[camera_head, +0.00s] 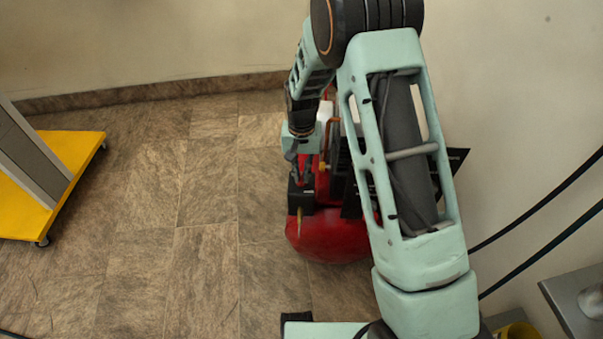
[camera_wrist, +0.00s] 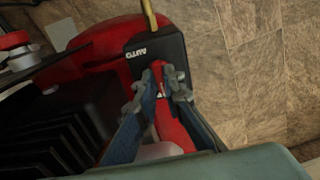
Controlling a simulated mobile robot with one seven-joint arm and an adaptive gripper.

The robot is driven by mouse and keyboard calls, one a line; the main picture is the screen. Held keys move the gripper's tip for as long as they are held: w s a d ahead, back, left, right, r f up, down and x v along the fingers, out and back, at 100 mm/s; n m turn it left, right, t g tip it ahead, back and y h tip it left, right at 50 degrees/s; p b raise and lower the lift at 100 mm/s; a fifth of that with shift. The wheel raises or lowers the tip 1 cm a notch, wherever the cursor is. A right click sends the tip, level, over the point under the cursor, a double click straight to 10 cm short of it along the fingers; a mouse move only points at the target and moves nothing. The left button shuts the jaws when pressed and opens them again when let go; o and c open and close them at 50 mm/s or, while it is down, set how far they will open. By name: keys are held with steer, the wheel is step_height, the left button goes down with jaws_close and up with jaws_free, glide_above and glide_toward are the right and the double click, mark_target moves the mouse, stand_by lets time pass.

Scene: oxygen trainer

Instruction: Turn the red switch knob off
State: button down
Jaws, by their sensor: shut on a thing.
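The red switch knob (camera_wrist: 168,75) sits on a black switch box marked AUTO (camera_wrist: 152,48) in the wrist view. My gripper (camera_wrist: 162,85) has one finger on each side of the knob and is shut on it. The fingers hide part of the knob, and I cannot tell its exact setting. In the head view my gripper (camera_head: 301,168) reaches down to the black box (camera_head: 300,197), which is beside a red compressor tank (camera_head: 322,243). The knob itself is too small to make out there.
Black finned parts (camera_wrist: 55,135) of the compressor lie close left of my gripper in the wrist view. A yellow wheeled base (camera_head: 75,152) stands at far left. A wall and dark cables (camera_head: 540,212) are at right. Tiled floor (camera_head: 160,215) is open on the left.

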mark_target(302, 177)
steer(key=c, duration=2)
jaws_free()
steer(key=shift+c, duration=0.2)
step_height(302, 177, up, 12)
